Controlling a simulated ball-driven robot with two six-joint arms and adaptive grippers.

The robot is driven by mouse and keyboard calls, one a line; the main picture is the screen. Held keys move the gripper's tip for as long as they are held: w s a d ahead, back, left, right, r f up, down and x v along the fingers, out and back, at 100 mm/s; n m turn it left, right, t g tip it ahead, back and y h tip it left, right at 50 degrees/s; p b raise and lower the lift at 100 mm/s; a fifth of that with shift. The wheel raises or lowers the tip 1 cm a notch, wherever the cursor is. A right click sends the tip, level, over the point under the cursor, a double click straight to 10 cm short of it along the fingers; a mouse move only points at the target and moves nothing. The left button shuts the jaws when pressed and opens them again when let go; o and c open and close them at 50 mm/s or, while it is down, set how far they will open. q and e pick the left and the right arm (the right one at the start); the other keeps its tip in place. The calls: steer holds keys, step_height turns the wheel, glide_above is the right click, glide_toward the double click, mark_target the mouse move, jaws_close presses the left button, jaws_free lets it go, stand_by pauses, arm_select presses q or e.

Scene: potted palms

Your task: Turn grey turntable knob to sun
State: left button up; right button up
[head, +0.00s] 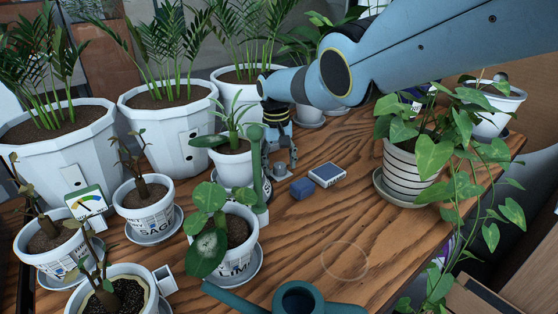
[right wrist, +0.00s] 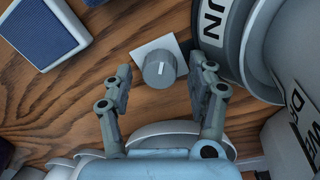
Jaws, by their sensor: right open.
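The grey knob (right wrist: 160,68) is round and sits on a white square plate (right wrist: 172,48) on the wood table in the right wrist view. A pale line shows on its face. My right gripper (right wrist: 165,78) is open, with one finger on each side of the knob. Whether the fingertips touch it I cannot tell. Dark letters reading "UN" show on a pale band (right wrist: 212,22) beside the plate. In the head view my right gripper (head: 282,168) points down behind a green upright post; the knob is not clearly visible there. My left gripper is not in view.
A blue panel in a white frame (head: 327,174) and a blue block (head: 302,188) lie right of my gripper. Potted plants crowd the left; a striped pot (head: 410,178) with trailing leaves stands right. A teal vessel (head: 298,298) is at the front. The table's centre front is clear.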

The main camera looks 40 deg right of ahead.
mark_target(279, 166)
steer(key=shift+r, duration=0.1)
step_height(279, 166, up, 12)
steer(key=shift+w+a, duration=0.15)
steer(key=shift+a, duration=0.1)
stand_by(0.4)
steer(key=f+n+b, duration=0.3)
steer(key=f+n, duration=0.1)
steer(key=f+n+b, duration=0.3)
steer(key=f+n, duration=0.1)
steer(key=n, duration=0.1)
steer(key=f+n+b, duration=0.3)
steer(key=f+n, duration=0.1)
steer(key=shift+s+d+f+t, duration=0.2)
steer(key=shift+s+f+t, duration=0.05)
steer(key=shift+f+t, duration=0.1)
